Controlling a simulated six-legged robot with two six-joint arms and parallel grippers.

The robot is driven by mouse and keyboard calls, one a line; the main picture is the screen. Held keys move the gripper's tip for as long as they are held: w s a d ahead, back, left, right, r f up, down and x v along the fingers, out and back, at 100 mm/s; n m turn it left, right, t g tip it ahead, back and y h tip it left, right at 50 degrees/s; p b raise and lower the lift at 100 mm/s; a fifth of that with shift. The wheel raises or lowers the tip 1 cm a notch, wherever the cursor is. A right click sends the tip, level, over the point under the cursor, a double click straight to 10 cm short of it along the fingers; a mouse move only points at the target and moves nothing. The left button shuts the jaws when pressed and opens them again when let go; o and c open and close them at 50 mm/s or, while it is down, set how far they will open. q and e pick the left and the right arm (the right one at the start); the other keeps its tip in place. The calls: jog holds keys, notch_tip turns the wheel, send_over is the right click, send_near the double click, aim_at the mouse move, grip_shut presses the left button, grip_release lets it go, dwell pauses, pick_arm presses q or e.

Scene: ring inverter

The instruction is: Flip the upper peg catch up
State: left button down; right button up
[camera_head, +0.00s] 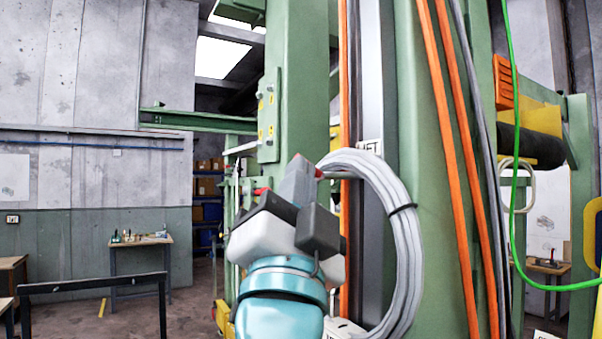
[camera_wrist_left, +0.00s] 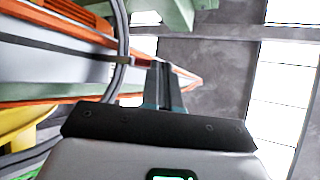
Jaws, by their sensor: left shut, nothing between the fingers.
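My left gripper (camera_head: 299,168) points up in front of the green column, with its fingers together and empty. In the left wrist view its closed fingers (camera_wrist_left: 165,80) point away from the camera with nothing between them. A grey cable coil (camera_head: 405,230) hangs just right of the gripper. A small red part (camera_head: 318,173) shows at the right edge of the fingers, by the top of the coil; I cannot tell if it is the upper peg catch. Another small red tip (camera_head: 261,191) shows left of the gripper. The peg itself is hidden behind my gripper and the coil. My right gripper is not in view.
Orange cables (camera_head: 452,160) run down the green column (camera_head: 420,120). A bright green cable (camera_head: 516,150) hangs at the right. A workbench (camera_head: 140,242) and a dark rail (camera_head: 95,284) stand at the left.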

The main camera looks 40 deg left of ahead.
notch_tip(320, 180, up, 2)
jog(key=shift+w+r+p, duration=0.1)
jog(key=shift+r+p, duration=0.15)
jog(key=shift+p, duration=0.8)
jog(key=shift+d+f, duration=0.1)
